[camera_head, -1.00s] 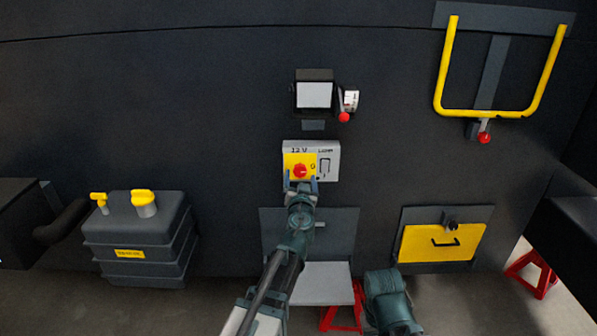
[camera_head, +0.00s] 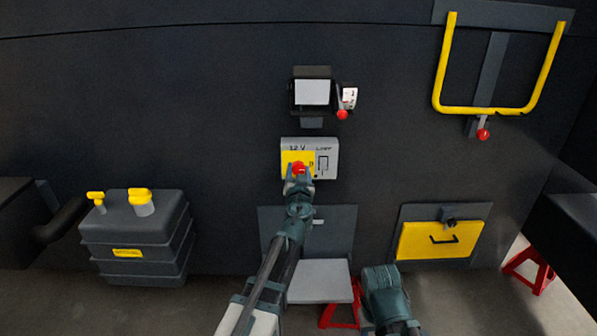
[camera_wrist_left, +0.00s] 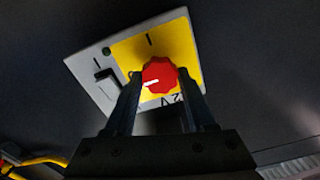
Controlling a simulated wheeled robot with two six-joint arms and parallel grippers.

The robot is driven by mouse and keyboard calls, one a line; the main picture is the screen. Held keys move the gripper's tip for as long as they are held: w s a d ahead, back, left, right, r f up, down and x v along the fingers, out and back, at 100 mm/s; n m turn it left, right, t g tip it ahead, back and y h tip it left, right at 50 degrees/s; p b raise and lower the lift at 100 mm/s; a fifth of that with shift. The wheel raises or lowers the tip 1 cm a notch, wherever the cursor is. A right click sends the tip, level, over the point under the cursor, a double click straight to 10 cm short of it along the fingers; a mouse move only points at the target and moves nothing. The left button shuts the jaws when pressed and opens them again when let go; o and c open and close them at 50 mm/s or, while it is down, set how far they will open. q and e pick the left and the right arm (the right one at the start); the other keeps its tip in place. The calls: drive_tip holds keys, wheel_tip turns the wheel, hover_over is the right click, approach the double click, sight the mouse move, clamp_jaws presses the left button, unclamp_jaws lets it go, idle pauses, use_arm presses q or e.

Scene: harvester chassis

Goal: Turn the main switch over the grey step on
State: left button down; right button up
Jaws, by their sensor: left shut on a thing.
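The main switch is a red knob (camera_head: 299,168) on a yellow field of a grey panel (camera_head: 327,147) marked 12 V, above the grey step (camera_head: 320,282). In the left wrist view the red knob (camera_wrist_left: 159,76) sits between the two fingertips, with a white mark pointing to the left. My left gripper (camera_head: 298,177) is shut on the knob, and its fingers hide the lower part of the panel. In the left wrist view the gripper (camera_wrist_left: 158,88) reaches up to the panel from below.
A screen (camera_head: 312,92) and a red-tipped lever (camera_head: 342,113) are above the panel. A yellow rail (camera_head: 487,112) is at upper right, a yellow hatch (camera_head: 440,241) at lower right. A dark tank (camera_head: 140,235) with yellow caps stands at left.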

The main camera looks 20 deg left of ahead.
use_arm(q)
drive_tip(key=m, duration=0.9)
drive_tip(key=shift+d+f, duration=0.1)
drive_tip(key=m, duration=0.4)
drive_tip(key=shift+m, duration=0.4)
drive_tip(key=shift+f+m, duration=0.1)
drive_tip(key=shift+m, duration=1.9)
drive_tip(key=shift+c, duration=1.2)
unclamp_jaws()
